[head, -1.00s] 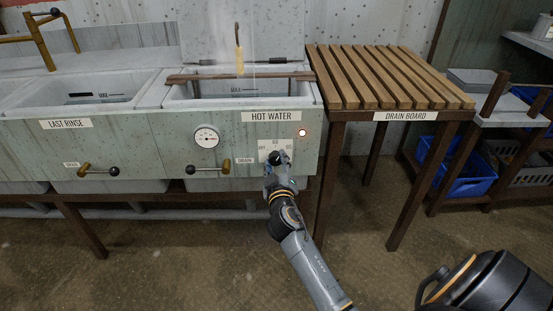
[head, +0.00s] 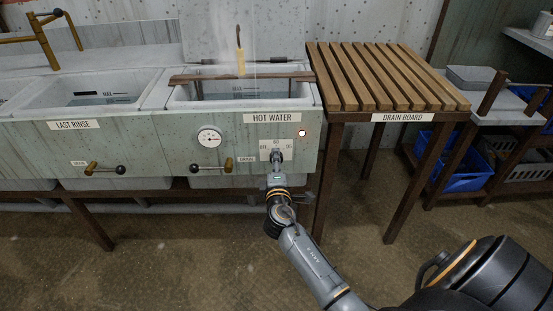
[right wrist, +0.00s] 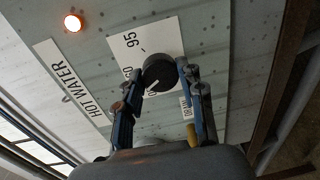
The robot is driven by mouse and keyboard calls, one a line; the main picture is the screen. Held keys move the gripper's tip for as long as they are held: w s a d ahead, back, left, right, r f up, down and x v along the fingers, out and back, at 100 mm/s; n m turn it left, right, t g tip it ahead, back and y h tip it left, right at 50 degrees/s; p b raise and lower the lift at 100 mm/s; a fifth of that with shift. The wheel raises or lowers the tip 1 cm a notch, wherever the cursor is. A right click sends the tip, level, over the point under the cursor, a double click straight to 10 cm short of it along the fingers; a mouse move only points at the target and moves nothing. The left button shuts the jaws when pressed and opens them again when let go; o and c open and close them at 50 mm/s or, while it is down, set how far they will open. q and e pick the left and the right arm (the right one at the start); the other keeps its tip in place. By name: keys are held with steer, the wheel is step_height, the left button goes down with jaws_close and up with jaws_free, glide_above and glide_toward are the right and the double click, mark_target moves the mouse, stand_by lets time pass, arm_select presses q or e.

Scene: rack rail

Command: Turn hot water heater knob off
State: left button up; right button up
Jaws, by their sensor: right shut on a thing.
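The black round hot water knob (right wrist: 163,71) sits on a white scale plate (right wrist: 150,38) on the front of the HOT WATER basin. Its white pointer mark faces lower left in the right wrist view, on the side below the 60 marking; the 95 marking is farther up. My right gripper (right wrist: 160,75) has its two fingers on either side of the knob and is shut on it. In the head view my right gripper (head: 276,161) covers most of the knob. My left gripper is not in view.
A red indicator lamp (head: 302,133) glows right of the scale plate. A round gauge (head: 209,137) and a drain valve handle (head: 211,167) are to the left. The slatted drain board (head: 392,76) stands at the right. Steam rises above the hot water basin (head: 165,92).

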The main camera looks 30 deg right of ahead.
arm_select(q)
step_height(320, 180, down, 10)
steer(key=p, duration=0.2)
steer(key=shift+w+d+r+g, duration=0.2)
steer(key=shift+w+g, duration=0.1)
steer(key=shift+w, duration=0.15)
arm_select(e)
steer(key=shift+n+h, duration=0.3)
steer(key=shift+n, duration=2.7)
steer(key=o, duration=1.2)
steer(key=shift+w+f, duration=0.1)
steer(key=shift+c, duration=0.2)
steer(key=v, duration=1.2)
steer(key=shift+a, duration=0.15)
